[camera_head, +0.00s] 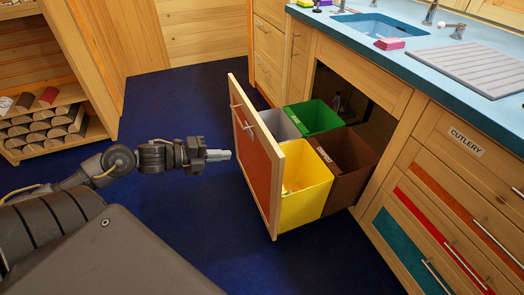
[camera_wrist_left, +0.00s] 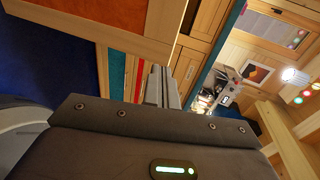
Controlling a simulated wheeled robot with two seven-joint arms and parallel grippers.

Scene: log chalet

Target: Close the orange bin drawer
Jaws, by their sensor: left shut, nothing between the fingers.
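The orange bin drawer (camera_head: 253,150) stands pulled out from the counter in the head view. Its wooden front has an orange panel and a metal handle. Inside are a yellow bin (camera_head: 305,190), a brown bin (camera_head: 350,165), a green bin (camera_head: 313,116) and a grey bin (camera_head: 278,123). My left gripper (camera_head: 230,155) is shut and empty, just left of the drawer front's outer face; a small gap seems to separate them. In the left wrist view my left gripper's fingers (camera_wrist_left: 162,88) are together, and an orange panel (camera_wrist_left: 90,12) shows at the top. My right gripper is out of view.
The blue counter (camera_head: 400,62) with sink (camera_head: 378,27) and pink sponge (camera_head: 389,44) runs along the right. The cutlery drawer (camera_head: 465,140) and coloured drawers sit right of the opening. A firewood shelf (camera_head: 45,120) stands at left. The dark blue floor is clear.

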